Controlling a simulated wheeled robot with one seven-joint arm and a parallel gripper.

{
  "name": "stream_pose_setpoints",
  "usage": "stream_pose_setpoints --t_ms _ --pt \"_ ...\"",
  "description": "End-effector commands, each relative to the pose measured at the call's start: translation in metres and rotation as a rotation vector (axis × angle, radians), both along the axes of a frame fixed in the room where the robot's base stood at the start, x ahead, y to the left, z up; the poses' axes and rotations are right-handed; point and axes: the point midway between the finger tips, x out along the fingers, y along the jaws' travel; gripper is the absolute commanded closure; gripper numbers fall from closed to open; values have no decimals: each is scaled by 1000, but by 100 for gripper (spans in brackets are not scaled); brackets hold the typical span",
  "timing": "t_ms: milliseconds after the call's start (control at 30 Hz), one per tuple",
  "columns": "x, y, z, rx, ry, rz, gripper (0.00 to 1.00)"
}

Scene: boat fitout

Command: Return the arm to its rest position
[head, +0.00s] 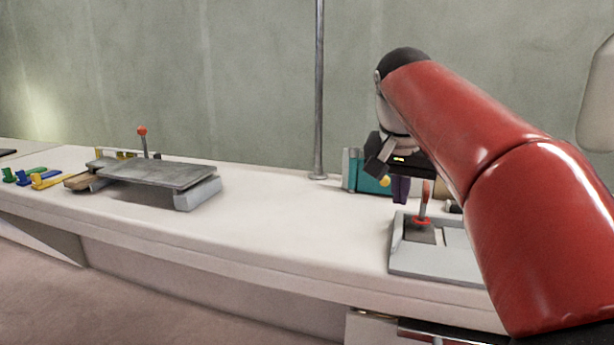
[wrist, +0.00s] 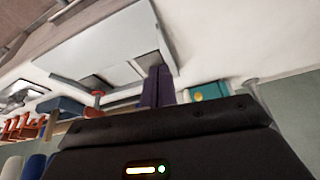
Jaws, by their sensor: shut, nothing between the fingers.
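My red arm reaches in from the right in the head view and bends over the white counter (head: 290,215). My gripper (head: 400,199) hangs from its end with the dark purple fingers pointing down. It is above the back left part of a grey tray (head: 432,264), near an upright red-handled lever (head: 425,196). In the wrist view the two fingers of my gripper (wrist: 157,72) lie side by side, shut and empty, in front of the pale tray (wrist: 110,45). Whether the fingertips clear the tray cannot be told exactly.
A teal box (head: 350,170) stands behind my gripper. A metal pole (head: 319,90) rises at the counter's back. On the left are a raised grey plate (head: 155,173), a red-knobbed lever (head: 143,138) and several coloured clamps (head: 45,180). The counter's middle is clear.

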Motion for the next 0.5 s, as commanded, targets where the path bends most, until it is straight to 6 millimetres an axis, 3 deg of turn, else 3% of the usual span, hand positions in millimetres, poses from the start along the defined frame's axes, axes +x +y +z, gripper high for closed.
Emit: stream_pose_setpoints --t_ms 267,367,500 --pt "-55 -5 -28 12 -12 128 100" --pt "-88 -5 -49 14 -25 200 100" --pt "-141 -2 -96 8 -48 308 100"
